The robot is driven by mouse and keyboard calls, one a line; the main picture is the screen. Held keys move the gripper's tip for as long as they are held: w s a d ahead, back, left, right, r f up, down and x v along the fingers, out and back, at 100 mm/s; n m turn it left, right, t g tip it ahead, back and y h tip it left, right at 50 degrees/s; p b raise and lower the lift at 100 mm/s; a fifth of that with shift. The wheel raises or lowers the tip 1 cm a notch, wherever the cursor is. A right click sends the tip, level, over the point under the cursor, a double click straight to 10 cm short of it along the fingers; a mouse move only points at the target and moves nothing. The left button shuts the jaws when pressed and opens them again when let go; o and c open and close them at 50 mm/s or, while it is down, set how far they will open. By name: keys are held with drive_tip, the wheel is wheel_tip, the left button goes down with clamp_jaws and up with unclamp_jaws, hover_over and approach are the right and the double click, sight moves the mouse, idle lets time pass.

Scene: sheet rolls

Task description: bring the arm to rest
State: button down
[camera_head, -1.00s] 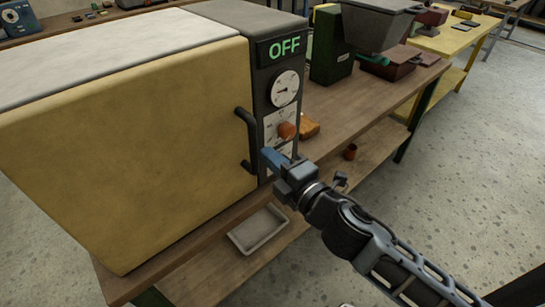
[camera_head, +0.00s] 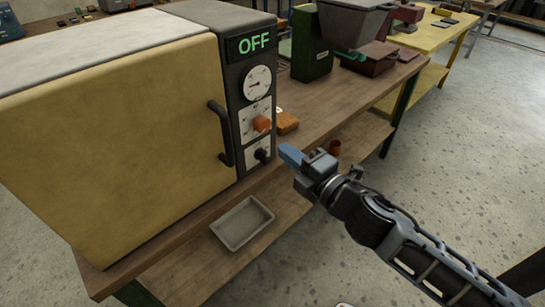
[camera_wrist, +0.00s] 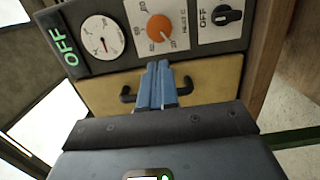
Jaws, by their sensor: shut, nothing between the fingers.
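My gripper (camera_head: 291,156) is in front of the machine's control panel, to the right of its lower black knob (camera_head: 261,154) in the head view. Its blue fingers are shut with nothing between them and appear apart from the panel. In the wrist view the gripper (camera_wrist: 156,70) points at the yellow door (camera_wrist: 108,93) and its black handle. The panel shows a green OFF sign (camera_head: 254,43), a round dial (camera_head: 258,82) and an orange knob (camera_head: 262,123). In the wrist view the black knob (camera_wrist: 227,15) sits beside a printed OFF.
The machine stands on a wooden bench (camera_head: 345,110). A grey tray (camera_head: 242,222) lies on the lower shelf. An orange-brown block (camera_head: 287,122) and a green machine (camera_head: 311,45) stand on the bench. Open floor (camera_head: 455,150) lies to the right.

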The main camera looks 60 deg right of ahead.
drive_tip(key=shift+s+d, duration=1.35)
drive_tip(key=shift+s, duration=0.25)
drive_tip(key=s+a+m+g+y, duration=0.1)
drive_tip(key=s+a+m+y, duration=0.2)
drive_tip(key=s+a+m, duration=0.4)
drive_tip(key=s+a+m+g+y, duration=0.1)
drive_tip(key=s+a+m+y, duration=0.2)
drive_tip(key=a, duration=1.2)
drive_tip(key=s+m, duration=0.3)
drive_tip(key=s, duration=0.3)
drive_tip(key=shift+s+a+r+m, duration=0.15)
drive_tip(key=shift+s+a+m, duration=0.25)
